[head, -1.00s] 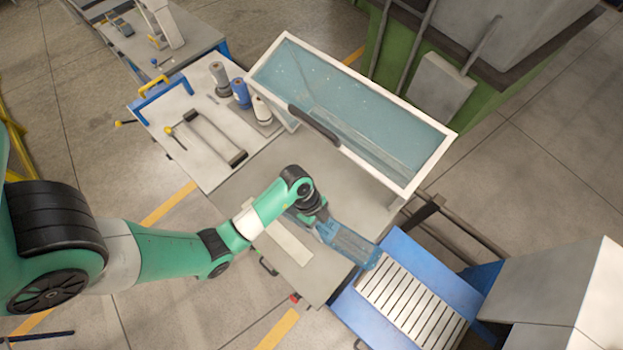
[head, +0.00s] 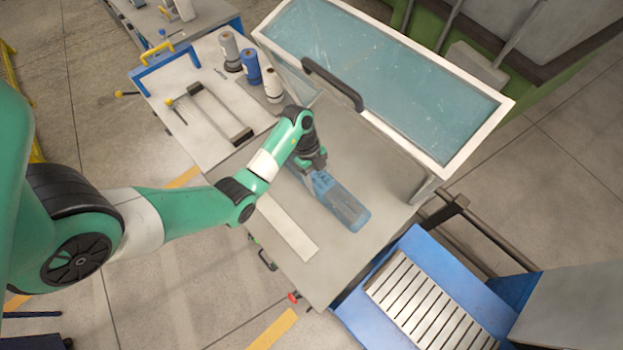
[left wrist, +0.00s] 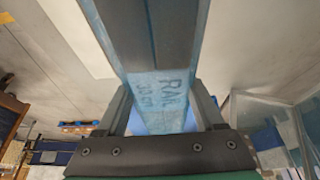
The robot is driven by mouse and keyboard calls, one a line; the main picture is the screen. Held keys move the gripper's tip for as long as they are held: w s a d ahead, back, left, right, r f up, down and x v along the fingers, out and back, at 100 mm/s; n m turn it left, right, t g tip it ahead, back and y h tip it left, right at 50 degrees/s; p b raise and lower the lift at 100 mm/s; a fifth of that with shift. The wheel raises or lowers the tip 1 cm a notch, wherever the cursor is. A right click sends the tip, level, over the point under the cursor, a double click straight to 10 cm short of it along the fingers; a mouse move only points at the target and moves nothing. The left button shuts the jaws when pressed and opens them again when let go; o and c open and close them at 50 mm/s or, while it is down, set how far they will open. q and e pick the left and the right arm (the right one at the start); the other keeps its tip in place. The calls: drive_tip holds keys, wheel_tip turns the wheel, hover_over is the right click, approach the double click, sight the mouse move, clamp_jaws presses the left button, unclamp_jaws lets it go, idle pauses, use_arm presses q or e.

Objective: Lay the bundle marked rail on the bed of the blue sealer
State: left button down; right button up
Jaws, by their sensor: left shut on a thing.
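My left gripper (head: 312,170) is shut on the bundle marked rail (head: 343,207), a long pack in clear blue film. In the left wrist view the bundle (left wrist: 164,75) runs away between the two jaws, and the word RAIL shows on its film. In the head view the bundle is over the grey bed (head: 378,178) of the sealer; I cannot tell whether it touches the bed. The sealer's clear lid (head: 385,80) with a white frame stands raised behind it. My right gripper is not in view.
A blue conveyor with slatted rollers (head: 435,300) adjoins the bed at the lower right. A side table (head: 195,140) at the upper left holds several rolls and a dark-ended bar frame. A pale strip (head: 288,230) lies along the bed's front.

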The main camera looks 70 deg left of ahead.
sight(313, 179)
use_arm(q)
drive_tip(key=a+f, duration=0.1)
drive_tip(key=a+f+b, duration=0.1)
drive_tip(key=f, duration=0.1)
drive_tip(key=s+a+f+b, duration=0.1)
drive_tip(key=f, duration=0.1)
drive_tip(key=shift+a, duration=0.35)
drive_tip(key=shift+a+f, duration=0.1)
drive_tip(key=shift+a, duration=0.1)
drive_tip(key=f+b, duration=0.1)
drive_tip(key=f, duration=0.2)
drive_tip(key=shift+a+f+b, duration=0.2)
drive_tip(key=shift+f+b, duration=0.15)
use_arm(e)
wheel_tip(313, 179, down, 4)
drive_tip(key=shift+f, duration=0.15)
use_arm(q)
unclamp_jaws()
drive_tip(key=p+v, duration=0.3)
drive_tip(key=v, duration=0.9)
drive_tip(key=shift+a+r+p, duration=0.1)
drive_tip(key=shift+p, duration=0.2)
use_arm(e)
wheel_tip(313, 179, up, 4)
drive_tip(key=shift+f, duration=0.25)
